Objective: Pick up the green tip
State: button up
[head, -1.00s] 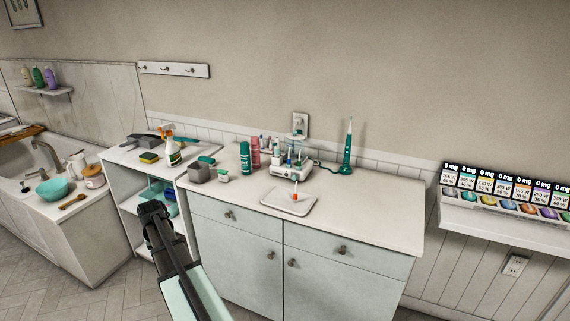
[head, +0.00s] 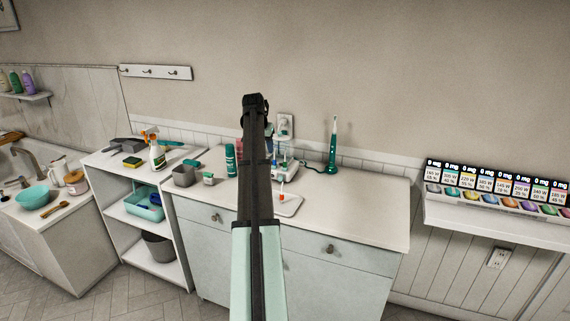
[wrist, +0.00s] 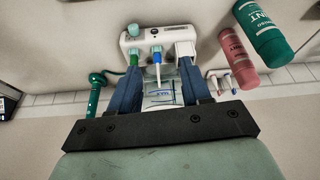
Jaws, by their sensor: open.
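In the wrist view, a white device (wrist: 160,37) with a teal knob lies beyond my fingertips. A green tip (wrist: 134,58) stands at its left side, its lower part close to or behind my left finger. A blue-and-white tip (wrist: 157,58) is beside it, between the fingers, and a white block is at the right. My gripper (wrist: 159,68) is open, with nothing visibly held. In the head view my arm hides part of the device (head: 288,172), and the green tip is not clear there.
A tray (head: 291,208) with an orange-and-white item (head: 282,197) sits at the counter's front. A teal toothbrush (head: 333,145) stands right of the device. A teal can (head: 230,160) is to the left. The counter's right side (head: 370,200) is clear.

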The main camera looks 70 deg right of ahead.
jog(key=m, duration=0.1)
send_near(285, 162)
jog(key=x, duration=0.9)
jog(key=shift+d+r, duration=0.2)
jog(key=shift+d, duration=0.2)
jog(key=shift+c, duration=0.4)
jog(key=shift+w, duration=0.1)
grip_shut()
